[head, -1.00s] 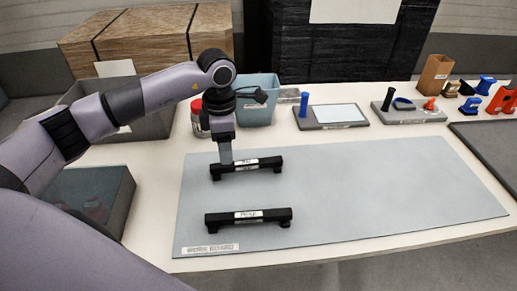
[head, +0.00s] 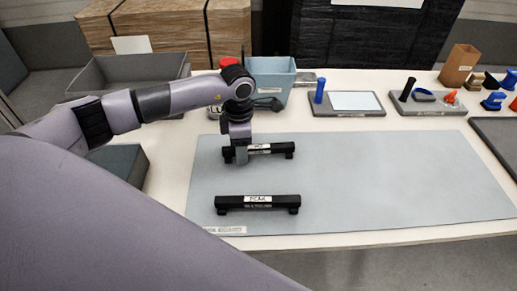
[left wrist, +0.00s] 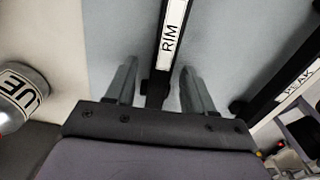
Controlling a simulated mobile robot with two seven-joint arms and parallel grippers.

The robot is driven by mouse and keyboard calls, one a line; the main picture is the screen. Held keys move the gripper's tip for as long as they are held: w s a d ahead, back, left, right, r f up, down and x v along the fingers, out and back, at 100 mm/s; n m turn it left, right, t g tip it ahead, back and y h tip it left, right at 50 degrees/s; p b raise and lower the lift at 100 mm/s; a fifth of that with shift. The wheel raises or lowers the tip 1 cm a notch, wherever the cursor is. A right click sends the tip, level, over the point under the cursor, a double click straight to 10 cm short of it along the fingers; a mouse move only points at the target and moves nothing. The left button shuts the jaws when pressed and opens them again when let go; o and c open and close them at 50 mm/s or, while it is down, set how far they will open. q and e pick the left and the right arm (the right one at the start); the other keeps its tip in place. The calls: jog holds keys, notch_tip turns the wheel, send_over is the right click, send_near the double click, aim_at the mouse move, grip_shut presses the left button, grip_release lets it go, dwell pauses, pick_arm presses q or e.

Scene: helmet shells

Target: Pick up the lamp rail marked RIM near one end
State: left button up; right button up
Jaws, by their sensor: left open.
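The lamp rail marked RIM (head: 272,149) is a black bar with a white label, lying on the blue-grey work board (head: 370,180). A second black rail marked PEAK (head: 258,202) lies nearer to me. My left gripper (head: 240,157) points down at the left end of the RIM rail and hides that end in the head view. In the left wrist view my left gripper (left wrist: 160,72) is open, with one finger on each side of the RIM rail (left wrist: 168,40) and a gap on both sides. The PEAK rail (left wrist: 293,92) is to the right there. My right gripper is not in view.
A red-lidded jar (head: 215,110) stands close behind my left forearm; its label also shows in the left wrist view (left wrist: 22,88). A light blue bin (head: 271,80) and a grey bin (head: 130,72) stand behind. The right part of the board is clear.

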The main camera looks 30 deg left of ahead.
pick_arm(q)
jog(key=shift+f+b, duration=0.25)
jog(key=shift+b, duration=0.05)
dwell(0.5)
grip_shut()
